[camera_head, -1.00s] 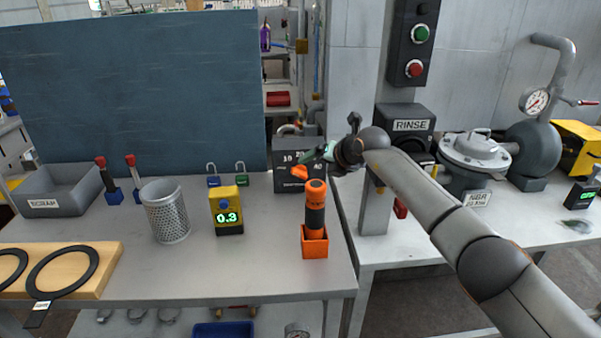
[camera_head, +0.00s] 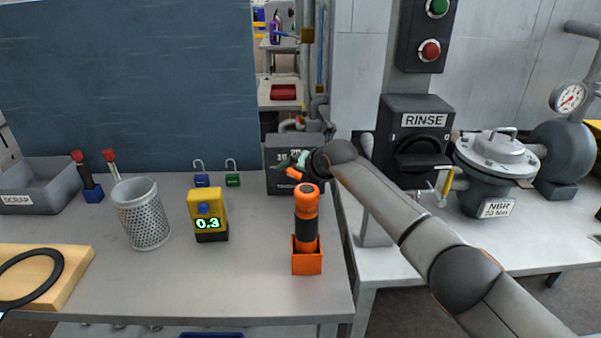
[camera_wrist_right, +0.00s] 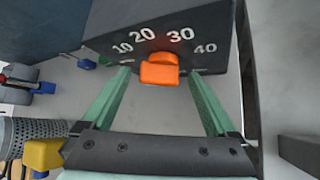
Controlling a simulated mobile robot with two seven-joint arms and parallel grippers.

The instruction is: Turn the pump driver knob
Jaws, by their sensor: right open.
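The pump driver (camera_head: 280,153) is a dark box at the back right of the left bench, with a dial marked 10 to 40. Its orange knob (camera_wrist_right: 160,70) shows clearly in the right wrist view, its pointer bar crosswise below the 20 and 30 marks. In the head view my right gripper (camera_head: 290,166) is in front of the box and hides part of its face. In the right wrist view the green fingers of my right gripper (camera_wrist_right: 160,78) are open, one on each side of the knob with gaps between. My left gripper is not in view.
An orange-black tool (camera_head: 306,215) stands in an orange holder in front of the driver. A yellow meter (camera_head: 207,212) reading 0.3, a mesh cup (camera_head: 142,222) and two padlocks (camera_head: 232,178) are to the left. A RINSE switch (camera_head: 415,140) and NBR vessel (camera_head: 490,170) are right.

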